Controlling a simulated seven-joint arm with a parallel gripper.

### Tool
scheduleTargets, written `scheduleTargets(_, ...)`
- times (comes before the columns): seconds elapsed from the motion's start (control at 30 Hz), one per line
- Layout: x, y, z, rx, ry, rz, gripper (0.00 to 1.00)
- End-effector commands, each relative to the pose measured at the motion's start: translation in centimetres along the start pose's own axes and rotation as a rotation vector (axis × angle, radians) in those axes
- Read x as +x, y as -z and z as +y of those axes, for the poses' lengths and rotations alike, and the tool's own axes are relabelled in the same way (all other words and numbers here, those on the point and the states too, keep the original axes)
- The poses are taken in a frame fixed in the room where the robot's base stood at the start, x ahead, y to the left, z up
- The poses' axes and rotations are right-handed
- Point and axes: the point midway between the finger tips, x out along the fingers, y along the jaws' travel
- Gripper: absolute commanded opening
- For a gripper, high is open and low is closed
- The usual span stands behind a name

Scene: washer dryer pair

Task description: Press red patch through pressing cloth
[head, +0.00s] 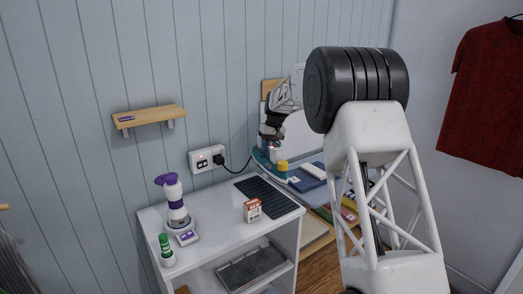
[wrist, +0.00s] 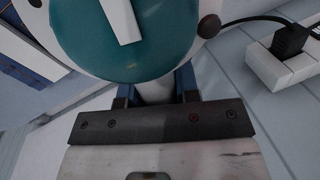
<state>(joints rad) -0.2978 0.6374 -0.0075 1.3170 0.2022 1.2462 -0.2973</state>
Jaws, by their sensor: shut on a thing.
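My gripper (head: 270,147) is shut on the iron (head: 267,163), which has a teal and white body. In the wrist view the iron (wrist: 125,45) fills the top, with its pale handle between my fingers (wrist: 155,96). The iron is near the wall, beyond the white shelf unit's back right corner; I cannot tell whether it touches anything below. A dark blue folded item (head: 306,184) lies to its right, with a white piece (head: 315,170) near it, possibly the pressing cloth. I cannot make out the red patch.
The black cord runs to a wall socket (head: 203,159). A wooden shelf (head: 150,117) is above.

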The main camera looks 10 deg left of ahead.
Motion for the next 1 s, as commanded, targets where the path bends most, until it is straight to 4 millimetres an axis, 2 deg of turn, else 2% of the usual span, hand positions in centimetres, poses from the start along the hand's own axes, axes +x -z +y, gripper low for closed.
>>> scheduleTargets(0.5, -3.0, 2.1, 11.6, 0.575, 0.000, 0.118, 0.00)
scheduleTargets(1.0, -5.5, 2.6, 22.4, 1.094, 0.001, 0.222, 0.00)
